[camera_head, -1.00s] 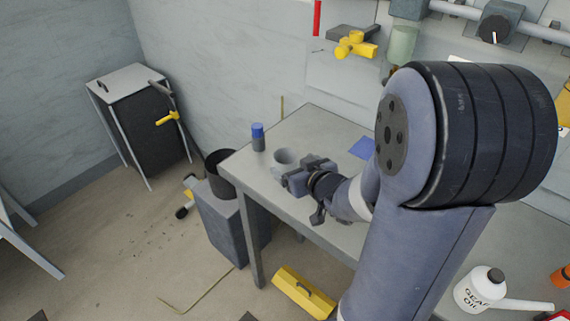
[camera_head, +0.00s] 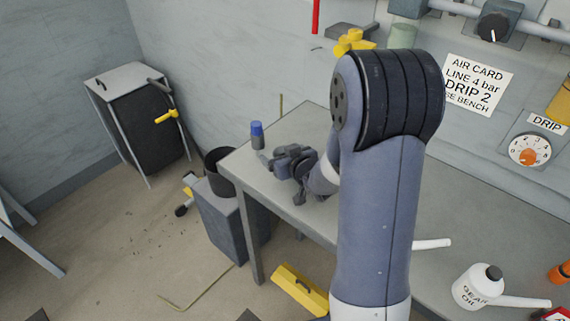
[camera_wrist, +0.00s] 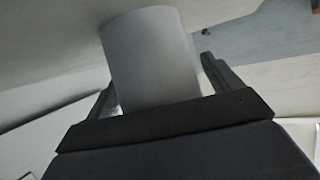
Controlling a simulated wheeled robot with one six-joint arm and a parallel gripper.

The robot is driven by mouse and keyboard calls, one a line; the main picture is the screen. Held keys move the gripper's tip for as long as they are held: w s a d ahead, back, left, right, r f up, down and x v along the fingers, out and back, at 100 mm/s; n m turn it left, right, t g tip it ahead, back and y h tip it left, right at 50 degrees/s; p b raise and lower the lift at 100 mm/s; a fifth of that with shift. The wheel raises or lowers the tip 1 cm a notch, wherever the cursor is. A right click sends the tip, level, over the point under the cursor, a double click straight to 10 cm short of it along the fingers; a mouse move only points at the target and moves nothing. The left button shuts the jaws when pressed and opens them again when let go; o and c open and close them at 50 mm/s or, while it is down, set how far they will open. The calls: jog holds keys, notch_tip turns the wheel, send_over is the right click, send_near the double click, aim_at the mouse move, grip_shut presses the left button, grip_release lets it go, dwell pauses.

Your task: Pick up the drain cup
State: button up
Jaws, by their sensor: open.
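The drain cup (camera_wrist: 150,50), a plain pale grey cylinder, stands between my gripper's fingers in the wrist view. My gripper (camera_wrist: 158,76) is open, with one dark finger on each side of the cup. A gap shows at the right finger; at the left I cannot tell whether it touches. In the head view my gripper (camera_head: 266,160) is low over the bench's far left corner and hides most or all of the cup.
A blue-capped bottle (camera_head: 257,136) stands just behind my gripper on the grey bench (camera_head: 315,118). A dark bin (camera_head: 217,172) is left of the bench edge. A white gear oil can (camera_head: 478,288) stands at lower right.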

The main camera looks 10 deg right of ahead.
jog(key=shift+c, duration=0.5)
jog(key=c, duration=1)
